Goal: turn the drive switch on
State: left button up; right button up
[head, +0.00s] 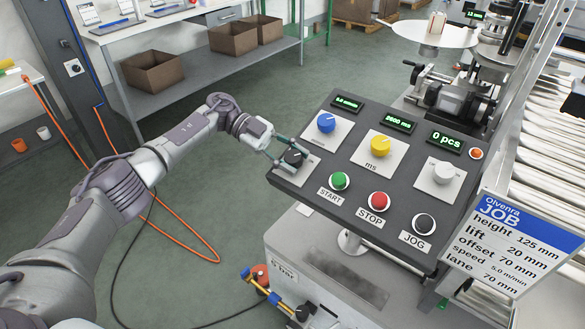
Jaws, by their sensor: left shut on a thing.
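The control panel (345,185) is a dark sloped box in the middle right of the head view. A black rotary knob on a pale plate (296,157) sits at its left end; I take it as the drive switch, though its label is not readable. My left gripper (284,157) reaches in from the left with its fingers shut on this black knob. The fingers hide part of the knob, so its pointer position cannot be told. My right gripper is out of view.
The panel also carries a blue knob (326,122), a yellow knob (381,145), a white knob (443,173), and green START (340,181), red STOP (379,201) and black JOG (424,223) buttons. An orange lamp (476,153) and a job card (515,243) are at right.

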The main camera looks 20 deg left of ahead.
aim_at(286, 154)
pick_arm(q)
jog(key=shift+m+g+b, duration=0.3)
jog(key=o, duration=1.2)
jog(key=shift+c, duration=0.2)
jog(key=shift+a, duration=0.1)
jog(key=shift+v, duration=3.6)
jog(key=shift+r, duration=0.15)
